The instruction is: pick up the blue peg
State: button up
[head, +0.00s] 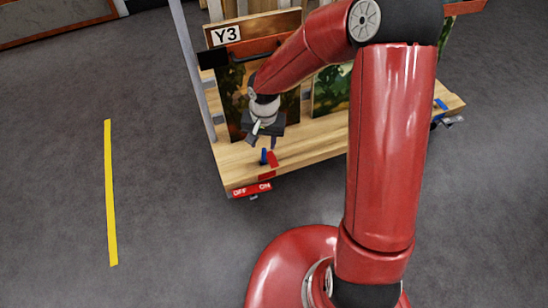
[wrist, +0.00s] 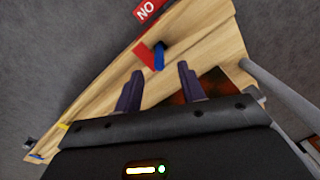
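The blue peg (head: 263,156) stands near the front edge of the wooden cart deck (head: 318,146), close to a red piece (head: 271,159). In the wrist view the blue peg (wrist: 159,57) lies just beyond the fingertips, between their lines, with the red piece (wrist: 145,55) close on its left. My gripper (head: 262,144) is just above the peg in the head view, pointing down. In the wrist view my gripper (wrist: 160,69) has its two dark fingers spread wide with nothing between them. I cannot tell the exact height gap to the peg.
A grey post (head: 197,80) rises at the cart's left. The floor left is clear, with a yellow line (head: 110,190).

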aim_at(264, 155)
jog(key=f, duration=0.2)
jog(key=f+b, duration=0.1)
jog(key=f, duration=0.2)
jog(key=f+b, duration=0.1)
jog(key=f, duration=0.2)
jog(key=shift+w+f, duration=0.25)
jog(key=shift+w, duration=0.05)
grip_shut()
